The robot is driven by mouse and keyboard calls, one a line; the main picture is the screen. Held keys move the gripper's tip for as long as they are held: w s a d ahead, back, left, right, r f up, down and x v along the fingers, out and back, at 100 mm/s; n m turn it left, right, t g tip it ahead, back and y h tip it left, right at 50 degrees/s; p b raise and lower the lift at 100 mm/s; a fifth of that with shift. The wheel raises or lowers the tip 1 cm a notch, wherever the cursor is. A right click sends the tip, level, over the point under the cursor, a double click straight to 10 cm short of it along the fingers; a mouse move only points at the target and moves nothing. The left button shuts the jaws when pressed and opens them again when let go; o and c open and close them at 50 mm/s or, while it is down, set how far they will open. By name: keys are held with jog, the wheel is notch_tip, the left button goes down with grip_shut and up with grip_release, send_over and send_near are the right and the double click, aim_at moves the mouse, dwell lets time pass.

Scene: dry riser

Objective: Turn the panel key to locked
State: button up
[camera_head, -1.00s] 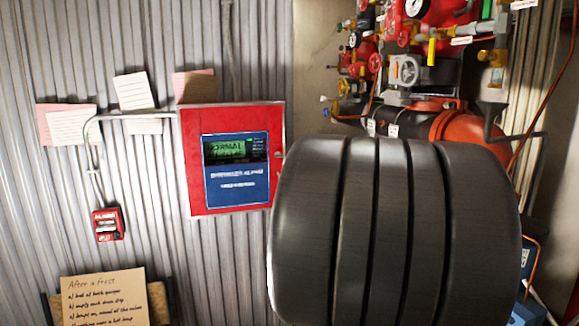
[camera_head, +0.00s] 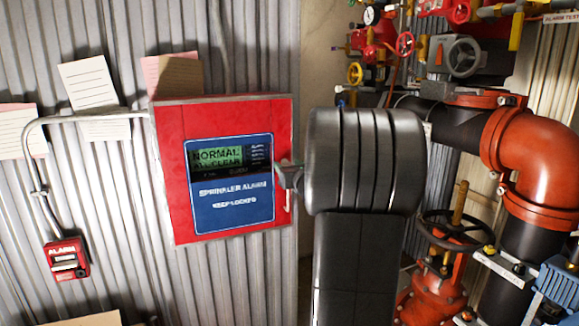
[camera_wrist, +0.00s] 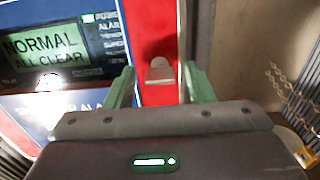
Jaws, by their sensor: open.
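The red alarm panel (camera_head: 222,168) hangs on the corrugated wall. Its blue face has a green screen reading NORMAL, ALL CLEAR and the words KEEP LOCKED. In the wrist view, a small pale metal piece that looks like the panel key (camera_wrist: 159,71) stands out from the panel's red right-hand strip (camera_wrist: 154,32). My gripper (camera_wrist: 160,82) is open, with its two green fingers on either side of this piece and gaps showing at both sides. In the head view my gripper (camera_head: 290,176) is at the panel's right edge, and the key cannot be made out there.
Red pipes (camera_head: 535,150), valves and a dark handwheel (camera_head: 447,230) stand to the right of my arm. A red alarm call point (camera_head: 66,259) is on the wall at lower left. Paper notes (camera_head: 88,84) are fixed around a conduit (camera_head: 85,117) left of the panel.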

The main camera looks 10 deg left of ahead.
jog(key=c, duration=1)
jog(key=shift+f+n+b, duration=0.15)
jog(key=shift+n+b, duration=0.25)
jog(key=shift+b, duration=0.2)
jog(key=shift+o, duration=0.2)
jog(key=shift+f+n+b, duration=0.15)
jog(key=shift+n+b, duration=0.85)
jog(key=shift+b, duration=0.2)
jog(key=n+b, duration=0.5)
jog(key=shift+a, duration=0.1)
jog(key=shift+c, duration=0.2)
jog(key=n+b, duration=0.7)
jog(key=n, duration=0.3)
jog(key=shift+b, duration=0.35)
jog(key=shift+r, duration=0.25)
